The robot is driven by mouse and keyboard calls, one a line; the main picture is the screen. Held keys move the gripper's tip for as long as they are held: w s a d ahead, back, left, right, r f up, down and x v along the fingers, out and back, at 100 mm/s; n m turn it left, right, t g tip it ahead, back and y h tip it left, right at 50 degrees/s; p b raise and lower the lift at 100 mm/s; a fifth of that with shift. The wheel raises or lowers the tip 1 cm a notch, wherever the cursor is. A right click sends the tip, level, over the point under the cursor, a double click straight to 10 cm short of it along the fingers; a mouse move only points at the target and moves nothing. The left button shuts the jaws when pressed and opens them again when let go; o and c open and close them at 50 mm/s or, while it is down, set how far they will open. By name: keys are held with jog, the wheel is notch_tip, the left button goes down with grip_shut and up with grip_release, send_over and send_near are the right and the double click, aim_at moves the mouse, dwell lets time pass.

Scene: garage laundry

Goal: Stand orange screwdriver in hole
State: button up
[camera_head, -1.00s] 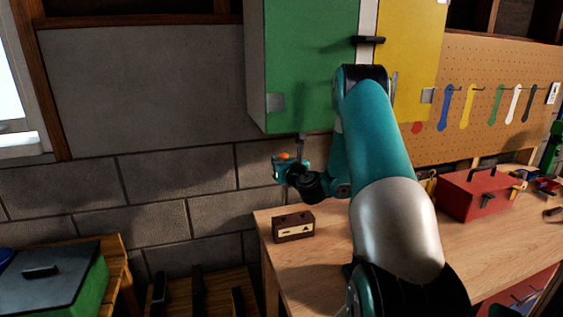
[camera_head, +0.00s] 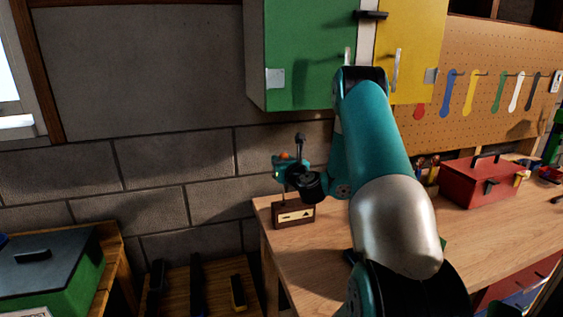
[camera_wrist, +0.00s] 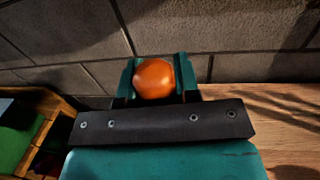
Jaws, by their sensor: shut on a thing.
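My gripper (camera_head: 287,165) is shut on the orange screwdriver (camera_head: 285,155), whose handle end shows orange above the jaws. In the wrist view the round orange end of the screwdriver (camera_wrist: 155,79) sits between the two teal fingers of my gripper (camera_wrist: 157,86). A thin dark shaft points down from the gripper, about upright. A small dark brown block (camera_head: 294,222) with a pale label stands below it at the left end of the workbench. The shaft's lower end meets the block's top in the picture. I cannot tell whether the tip is in a hole. The wrist view does not show the block.
The wooden workbench (camera_head: 330,248) has free room right of the block. A red toolbox (camera_head: 482,185) stands farther right. A green cabinet (camera_head: 312,60) hangs above, near the arm. A green bin (camera_head: 60,275) with a dark lid stands at lower left.

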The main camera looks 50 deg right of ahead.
jog(key=shift+f+b, duration=1.85)
jog(key=shift+f, duration=0.65)
jog(key=shift+f+b, duration=1.65)
jog(key=shift+f, duration=0.2)
jog(key=o, duration=1)
